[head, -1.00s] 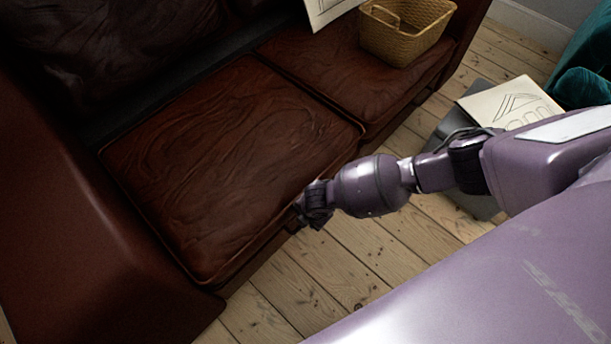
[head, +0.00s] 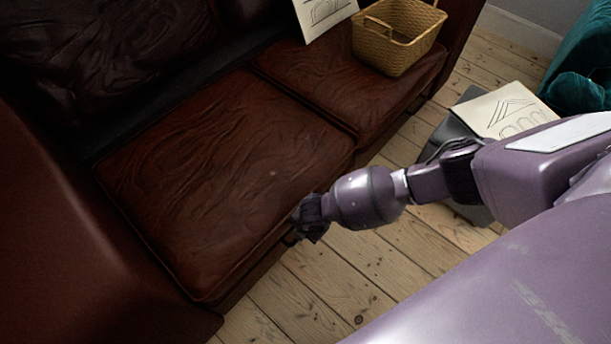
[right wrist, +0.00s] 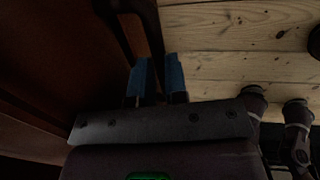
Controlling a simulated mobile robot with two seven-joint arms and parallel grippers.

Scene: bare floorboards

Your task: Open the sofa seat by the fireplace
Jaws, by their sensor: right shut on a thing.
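The sofa seat (head: 225,165) is a dark red-brown leather cushion at the left end of the sofa. It looks down or nearly down; no clear gap shows beneath it. My right gripper (head: 308,218) is at its front edge. In the right wrist view, the blue fingertips of my right gripper (right wrist: 159,75) are closed around a dark bar or handle (right wrist: 147,35) beside the dark sofa front. What the handle joins is too dark to tell. My left gripper is not in view. No fireplace shows.
A wicker basket (head: 394,45) and a drawing sheet (head: 325,14) are on the right seat cushion (head: 335,85). Another drawing (head: 505,108) lies on a grey object (head: 440,140) on the floor. A teal piece of furniture (head: 585,70) stands at far right. Bare floorboards (head: 330,280) lie before the sofa.

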